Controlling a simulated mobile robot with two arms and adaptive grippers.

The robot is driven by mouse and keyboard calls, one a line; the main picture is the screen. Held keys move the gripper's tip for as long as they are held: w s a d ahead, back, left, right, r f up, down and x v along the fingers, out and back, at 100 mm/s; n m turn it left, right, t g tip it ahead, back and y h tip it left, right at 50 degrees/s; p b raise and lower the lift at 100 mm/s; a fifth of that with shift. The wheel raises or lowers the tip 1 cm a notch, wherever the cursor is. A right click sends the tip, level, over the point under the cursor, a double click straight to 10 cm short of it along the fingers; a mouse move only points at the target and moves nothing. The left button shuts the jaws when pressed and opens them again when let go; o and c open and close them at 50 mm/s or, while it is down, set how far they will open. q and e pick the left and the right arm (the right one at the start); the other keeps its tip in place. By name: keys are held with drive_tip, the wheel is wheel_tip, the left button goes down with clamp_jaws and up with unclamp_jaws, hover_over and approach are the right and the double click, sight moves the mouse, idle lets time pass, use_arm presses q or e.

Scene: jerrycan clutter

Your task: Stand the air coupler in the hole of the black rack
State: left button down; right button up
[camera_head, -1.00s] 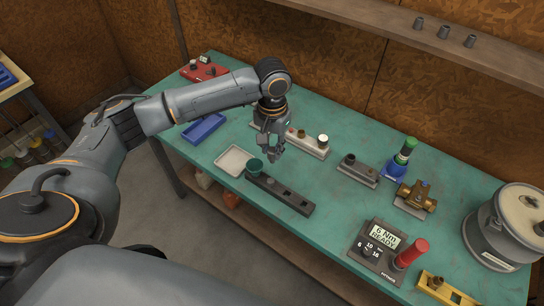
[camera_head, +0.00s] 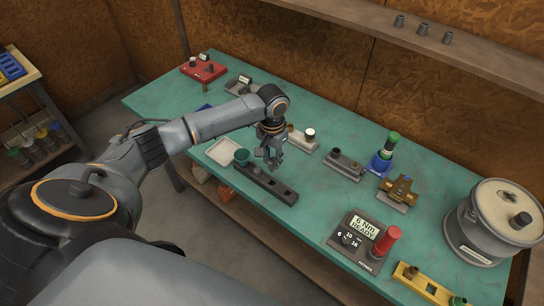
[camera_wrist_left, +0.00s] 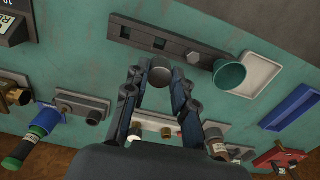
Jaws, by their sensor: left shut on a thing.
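My left gripper (camera_head: 270,164) hangs just above and behind the black rack (camera_head: 283,193). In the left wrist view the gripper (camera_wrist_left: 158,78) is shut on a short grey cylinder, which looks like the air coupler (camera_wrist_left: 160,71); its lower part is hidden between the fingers. The fingers hide the coupler in the head view. My right gripper is not in view.
A teal cup (camera_head: 241,157) stands at the rack's left end, beside a white tray (camera_head: 222,151). Behind the gripper is a grey block with a white-topped piece (camera_head: 310,134). Another grey holder (camera_head: 344,165) stands right. Bare green table lies right of the rack.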

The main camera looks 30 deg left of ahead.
sight(272, 171)
use_arm(q)
drive_tip(key=shift+f+b, duration=0.95)
drive_tip(key=shift+f, duration=1.95)
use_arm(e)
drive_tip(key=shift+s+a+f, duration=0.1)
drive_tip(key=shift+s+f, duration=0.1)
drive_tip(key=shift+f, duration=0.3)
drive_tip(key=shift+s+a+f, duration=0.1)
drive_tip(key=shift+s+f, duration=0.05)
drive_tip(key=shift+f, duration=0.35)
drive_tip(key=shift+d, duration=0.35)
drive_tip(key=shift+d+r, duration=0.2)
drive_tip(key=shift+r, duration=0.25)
use_arm(q)
drive_tip(key=shift+p, duration=0.35)
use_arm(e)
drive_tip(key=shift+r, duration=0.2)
